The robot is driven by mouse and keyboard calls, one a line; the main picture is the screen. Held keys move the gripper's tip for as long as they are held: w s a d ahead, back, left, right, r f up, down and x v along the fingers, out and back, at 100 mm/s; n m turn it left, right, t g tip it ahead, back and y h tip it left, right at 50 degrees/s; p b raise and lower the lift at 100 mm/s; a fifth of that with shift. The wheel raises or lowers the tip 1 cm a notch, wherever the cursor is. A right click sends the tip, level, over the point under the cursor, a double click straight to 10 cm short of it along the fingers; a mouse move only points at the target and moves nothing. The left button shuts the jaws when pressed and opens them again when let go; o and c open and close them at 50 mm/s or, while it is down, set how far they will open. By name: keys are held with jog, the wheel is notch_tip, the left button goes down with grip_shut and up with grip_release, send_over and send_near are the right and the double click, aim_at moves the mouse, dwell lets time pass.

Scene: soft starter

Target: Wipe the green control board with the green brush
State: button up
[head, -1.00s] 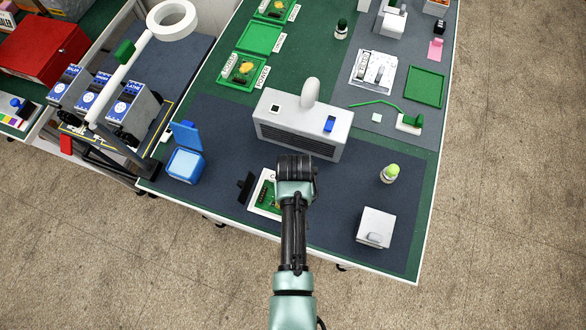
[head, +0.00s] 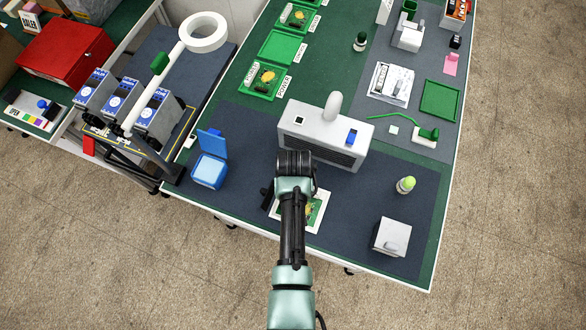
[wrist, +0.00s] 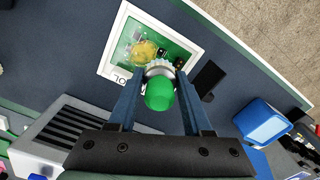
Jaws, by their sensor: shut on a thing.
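The green control board (head: 314,213) lies on the dark mat, in a white frame, partly hidden behind my arm in the head view. In the wrist view the board (wrist: 146,48) bears a yellowish patch among its dark parts. My gripper (wrist: 161,76) is shut on the green brush (wrist: 160,95), a rounded green handle with a pale bristle ring at its far end. The brush overlaps the board's near edge in that view; I cannot tell whether the bristles touch it. In the head view my gripper (head: 294,165) hides the brush.
A grey vented box (head: 322,138) stands just behind the board. A black block (head: 266,193) stands close left of it. A blue open-lidded bin (head: 208,172) is further left. A green-capped bottle (head: 405,185) and a white box (head: 390,237) stand right, with clear mat between.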

notch_tip(320, 180, up, 3)
jog(key=shift+w+a+f+p, duration=0.1)
jog(key=shift+a+p, duration=0.05)
jog(key=shift+p, duration=0.85)
jog(key=shift+r+p, duration=0.55)
jog(key=shift+r, duration=0.1)
jog(key=shift+f, duration=0.1)
